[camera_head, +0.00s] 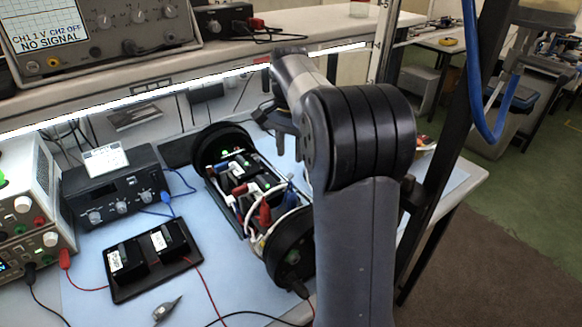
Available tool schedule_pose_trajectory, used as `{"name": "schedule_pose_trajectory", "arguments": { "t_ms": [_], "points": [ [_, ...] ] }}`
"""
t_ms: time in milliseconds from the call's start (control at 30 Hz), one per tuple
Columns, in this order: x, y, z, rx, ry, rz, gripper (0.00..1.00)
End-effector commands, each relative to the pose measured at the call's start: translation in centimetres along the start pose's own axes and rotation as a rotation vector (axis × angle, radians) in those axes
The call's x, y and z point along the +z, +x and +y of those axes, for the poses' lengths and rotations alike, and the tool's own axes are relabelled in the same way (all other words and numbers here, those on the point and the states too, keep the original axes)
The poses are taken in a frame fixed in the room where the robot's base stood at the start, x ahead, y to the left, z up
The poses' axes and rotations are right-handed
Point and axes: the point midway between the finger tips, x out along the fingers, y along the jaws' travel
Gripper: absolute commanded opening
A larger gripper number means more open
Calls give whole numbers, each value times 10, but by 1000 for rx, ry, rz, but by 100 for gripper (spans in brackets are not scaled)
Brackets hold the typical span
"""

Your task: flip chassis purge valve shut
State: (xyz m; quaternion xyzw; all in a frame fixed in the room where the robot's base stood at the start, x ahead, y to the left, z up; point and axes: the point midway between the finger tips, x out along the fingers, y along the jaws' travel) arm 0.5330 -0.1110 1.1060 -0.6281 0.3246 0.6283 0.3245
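The chassis (240,187) lies on the blue mat. It is an open frame between two black round end plates, the far one (222,142) and the near one (290,250). Wiring, modules with small green lights, red parts and a blue part (290,196) sit inside it. I cannot tell for certain which part is the purge valve or how its lever stands. My gripper (277,140) is above the right side of the chassis, pointing down, and appears apart from it. My arm hides part of the chassis's right side. The fingers are too dark and small to read.
A black tray (152,282) with two switch boxes lies left of the chassis. A black instrument (118,190) and stacked power supplies (28,215) stand farther left. Loose cables and a small grey tool (167,309) lie in front. A shelf with an oscilloscope (100,30) overhangs the back.

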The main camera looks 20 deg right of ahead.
Motion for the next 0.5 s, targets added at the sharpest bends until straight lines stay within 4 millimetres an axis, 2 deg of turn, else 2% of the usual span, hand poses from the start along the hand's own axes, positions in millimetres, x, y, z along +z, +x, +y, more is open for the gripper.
{"name": "schedule_pose_trajectory", "arguments": {
  "t_ms": [100, 233, 500],
  "points": [
    [1, 24, 0, 2, 0, -3, 35],
    [0, 44, 0, 2, 0, -2, 35],
    [0, 61, 0, 0, 0, 1, 35]
  ]
}}
